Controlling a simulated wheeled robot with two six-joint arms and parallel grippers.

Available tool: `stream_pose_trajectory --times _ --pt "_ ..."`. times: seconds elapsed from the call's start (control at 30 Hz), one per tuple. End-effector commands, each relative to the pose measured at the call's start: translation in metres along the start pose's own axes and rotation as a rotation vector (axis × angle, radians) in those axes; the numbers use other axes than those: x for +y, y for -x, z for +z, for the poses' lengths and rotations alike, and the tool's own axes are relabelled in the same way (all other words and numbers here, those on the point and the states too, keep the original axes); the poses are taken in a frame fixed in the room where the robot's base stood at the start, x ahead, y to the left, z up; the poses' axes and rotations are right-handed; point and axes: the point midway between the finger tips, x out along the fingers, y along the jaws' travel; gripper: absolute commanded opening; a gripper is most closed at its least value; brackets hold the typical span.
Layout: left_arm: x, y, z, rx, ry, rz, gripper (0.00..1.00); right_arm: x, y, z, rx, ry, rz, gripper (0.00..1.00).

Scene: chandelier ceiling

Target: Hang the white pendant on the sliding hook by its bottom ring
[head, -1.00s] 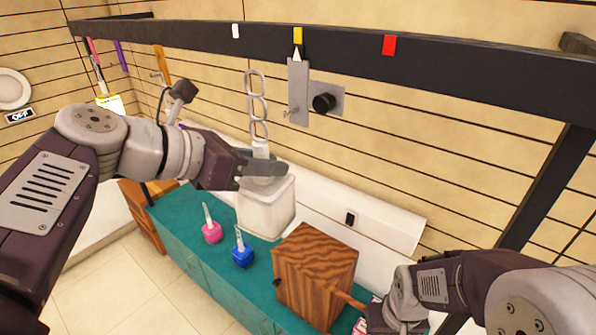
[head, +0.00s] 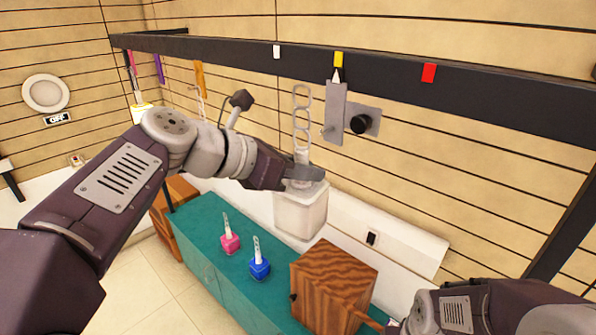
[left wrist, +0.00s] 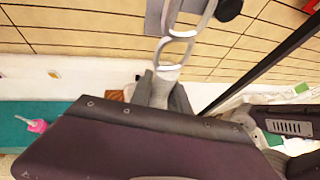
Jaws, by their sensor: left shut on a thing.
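The white pendant has a pale box-like body (head: 300,212) with a chain of several rings (head: 302,115) standing above it. My left gripper (head: 304,174) is shut on the pendant's neck, between body and chain. In the left wrist view, the gripper's fingers (left wrist: 163,91) flank the pale neck, and the lowest ring (left wrist: 174,50) rises above them. The sliding hook is a grey plate (head: 337,108) on the dark rail, with a small peg (head: 327,131) and a black knob (head: 361,124). The bottom ring appears left of the peg, apart from it. My right gripper's fingers are out of sight.
The dark rail (head: 460,92) carries white (head: 276,51), yellow (head: 339,59) and red (head: 429,72) markers. Below, pink (head: 229,243) and blue (head: 260,267) pendants and a wooden box (head: 333,290) stand on the teal cabinet (head: 215,262). Other items hang at the rail's far left.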

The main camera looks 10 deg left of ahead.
Motion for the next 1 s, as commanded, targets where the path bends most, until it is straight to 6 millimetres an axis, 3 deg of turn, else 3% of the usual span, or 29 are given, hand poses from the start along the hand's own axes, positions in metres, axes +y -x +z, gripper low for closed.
stream_pose_trajectory --times 1.0 --pt "0.004 -0.020 0.013 -0.002 0.000 -0.002 0.00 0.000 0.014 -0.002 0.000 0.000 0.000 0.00"
